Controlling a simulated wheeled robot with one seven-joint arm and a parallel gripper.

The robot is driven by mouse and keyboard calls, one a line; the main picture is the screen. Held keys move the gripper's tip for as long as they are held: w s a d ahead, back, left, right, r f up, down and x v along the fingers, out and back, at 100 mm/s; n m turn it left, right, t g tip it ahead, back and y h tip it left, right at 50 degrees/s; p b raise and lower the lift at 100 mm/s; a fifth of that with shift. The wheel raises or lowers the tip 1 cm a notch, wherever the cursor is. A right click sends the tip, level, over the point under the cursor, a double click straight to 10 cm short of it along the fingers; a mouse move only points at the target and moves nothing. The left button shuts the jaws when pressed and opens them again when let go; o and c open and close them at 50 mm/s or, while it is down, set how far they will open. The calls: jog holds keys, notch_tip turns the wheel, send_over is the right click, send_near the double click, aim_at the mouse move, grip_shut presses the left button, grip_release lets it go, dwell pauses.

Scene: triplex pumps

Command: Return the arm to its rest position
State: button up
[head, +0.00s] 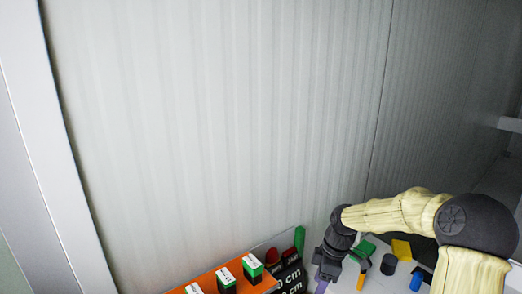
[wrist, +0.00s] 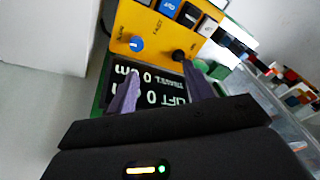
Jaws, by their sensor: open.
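My arm (head: 395,212), cream with dark joints, comes in from the lower right of the head view and bends down at its far end. My gripper (head: 321,286) points down at the bottom edge there, partly cut off. In the wrist view my gripper (wrist: 160,90) shows two purple fingers set apart, with nothing held between them. A black display (wrist: 158,86) with white text, including "LIFT 0", lies beyond and between the fingers. I cannot tell how far the fingertips are from it.
An orange panel (head: 252,281) with several labelled switches stands at the bottom of the head view; a blue knob (wrist: 137,44) and black knob (wrist: 180,56) show in the wrist view. Coloured pieces, including a dark cylinder (head: 389,264), lie right of my gripper. A ribbed wall (head: 220,130) stands behind.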

jog(key=s+a+r+m+t+h, duration=0.1)
jog(key=s+m, duration=0.6)
jog(key=s, duration=0.1)
jog(key=s+a+r+m+t+h, duration=0.1)
jog(key=s+m+t, duration=0.1)
jog(key=s+m, duration=0.6)
jog(key=shift+s+r+h, duration=0.3)
jog(key=shift+s+h, duration=0.1)
jog(key=shift+s, duration=0.35)
dwell(0.8)
jog(key=c, duration=0.3)
jog(key=shift+d, duration=0.1)
